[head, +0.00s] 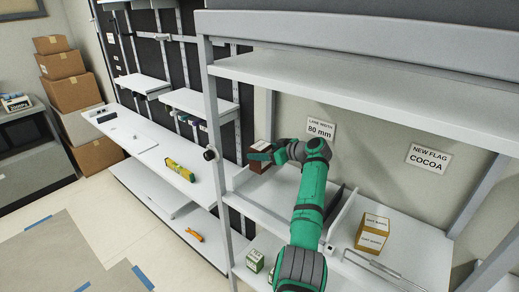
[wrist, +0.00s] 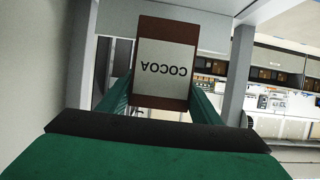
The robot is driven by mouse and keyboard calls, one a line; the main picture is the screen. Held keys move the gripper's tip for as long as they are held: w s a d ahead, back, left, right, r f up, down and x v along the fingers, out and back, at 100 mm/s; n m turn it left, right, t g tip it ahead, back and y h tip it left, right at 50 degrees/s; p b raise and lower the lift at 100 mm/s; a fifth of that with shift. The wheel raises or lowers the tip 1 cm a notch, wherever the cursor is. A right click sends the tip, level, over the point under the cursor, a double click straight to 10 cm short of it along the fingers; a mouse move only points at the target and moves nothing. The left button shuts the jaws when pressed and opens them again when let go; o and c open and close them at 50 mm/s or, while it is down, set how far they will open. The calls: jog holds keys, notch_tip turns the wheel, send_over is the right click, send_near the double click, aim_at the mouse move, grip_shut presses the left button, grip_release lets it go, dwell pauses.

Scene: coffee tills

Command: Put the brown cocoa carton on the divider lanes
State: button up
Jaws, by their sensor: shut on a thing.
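The brown cocoa carton (head: 261,148) has a pale label. In the wrist view the carton (wrist: 163,65) shows the word COCOA upside down, between my two green fingers. My gripper (head: 262,157) is shut on it and holds it at the left end of the shelf bay, beside the grey upright. Whether its base touches the shelf cannot be told. The divider lanes (head: 342,216) are on the white shelf to the right of my arm, with upright divider walls. My arm hides part of that shelf.
A yellow-brown oat bars box (head: 372,232) stands on the shelf right of the dividers. A grey upright (head: 216,130) and an upper shelf (head: 370,90) frame the bay. Green-white boxes (head: 255,261) sit lower.

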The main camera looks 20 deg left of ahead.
aim_at(267, 163)
jog(key=shift+f, duration=2.45)
jog(key=shift+f, duration=0.5)
jog(key=o, duration=1.3)
